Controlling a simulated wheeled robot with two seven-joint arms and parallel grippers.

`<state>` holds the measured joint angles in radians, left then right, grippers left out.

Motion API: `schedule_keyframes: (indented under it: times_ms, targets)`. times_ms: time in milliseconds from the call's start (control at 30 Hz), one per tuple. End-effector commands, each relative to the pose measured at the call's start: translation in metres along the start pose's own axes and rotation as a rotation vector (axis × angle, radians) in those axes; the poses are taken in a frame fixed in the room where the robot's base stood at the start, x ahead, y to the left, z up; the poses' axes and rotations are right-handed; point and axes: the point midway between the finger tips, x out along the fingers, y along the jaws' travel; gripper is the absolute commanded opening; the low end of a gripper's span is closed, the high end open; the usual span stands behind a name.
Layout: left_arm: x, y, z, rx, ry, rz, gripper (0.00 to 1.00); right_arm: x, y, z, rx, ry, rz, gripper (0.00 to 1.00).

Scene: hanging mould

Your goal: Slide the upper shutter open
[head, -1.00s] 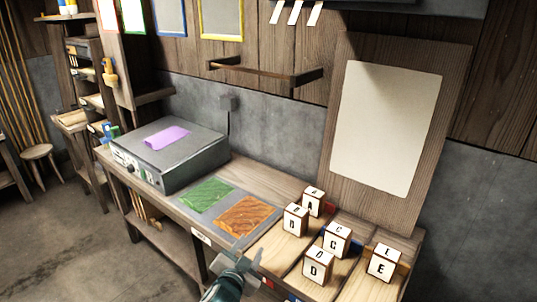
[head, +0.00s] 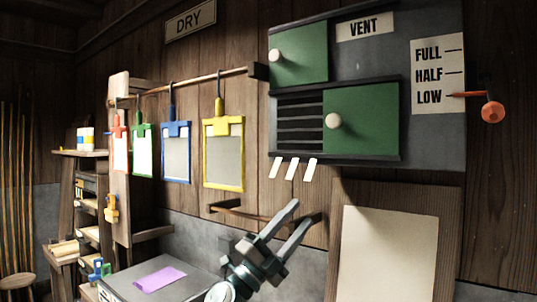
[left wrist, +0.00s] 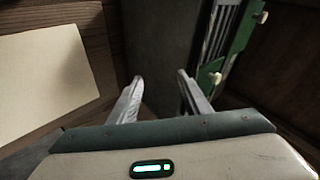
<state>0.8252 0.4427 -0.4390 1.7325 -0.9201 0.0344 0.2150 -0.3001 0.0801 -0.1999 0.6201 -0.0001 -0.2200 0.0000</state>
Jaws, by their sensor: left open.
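The vent has two green shutters. The upper shutter (head: 302,50) is at the left of its track, with a pale round knob (head: 275,56) near its left edge. Grey wall panel shows to its right. The lower shutter (head: 368,118) is at the right, baring dark slats (head: 300,120) on its left. My left gripper (head: 306,210) is open and empty, below the vent and pointing up toward it. In the left wrist view its fingers (left wrist: 160,77) are spread, with the upper shutter (left wrist: 243,42) beyond to the right, apart from them. My right gripper is not in view.
A wooden bracket rail (head: 262,214) is on the wall behind my left gripper. White strips (head: 292,169) hang under the vent. Coloured frames (head: 223,153) hang from a rod at left. A blank board (head: 388,255) stands below right. An orange-knobbed lever (head: 491,111) points at LOW.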

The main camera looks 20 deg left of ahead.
Motion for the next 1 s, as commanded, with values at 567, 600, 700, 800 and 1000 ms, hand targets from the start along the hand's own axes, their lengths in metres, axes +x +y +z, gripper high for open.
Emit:
schedule_keyframes:
  times_ms: [567, 600, 700, 800, 1000]
  targets:
    - [0.106, -0.161, -0.055, 0.662, 0.475, 0.098, 0.44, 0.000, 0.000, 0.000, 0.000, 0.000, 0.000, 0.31]
    - [0.110, -0.172, -0.054, 0.709, 0.492, 0.116, 0.44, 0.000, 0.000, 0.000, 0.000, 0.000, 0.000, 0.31]
    - [0.118, -0.199, -0.051, 0.828, 0.526, 0.170, 0.44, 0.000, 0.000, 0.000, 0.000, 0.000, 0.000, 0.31]
    - [0.123, -0.230, -0.044, 0.946, 0.544, 0.234, 0.44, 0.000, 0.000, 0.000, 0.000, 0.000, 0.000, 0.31]
    - [0.125, -0.299, -0.020, 1.162, 0.525, 0.387, 0.44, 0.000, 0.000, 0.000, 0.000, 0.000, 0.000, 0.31]
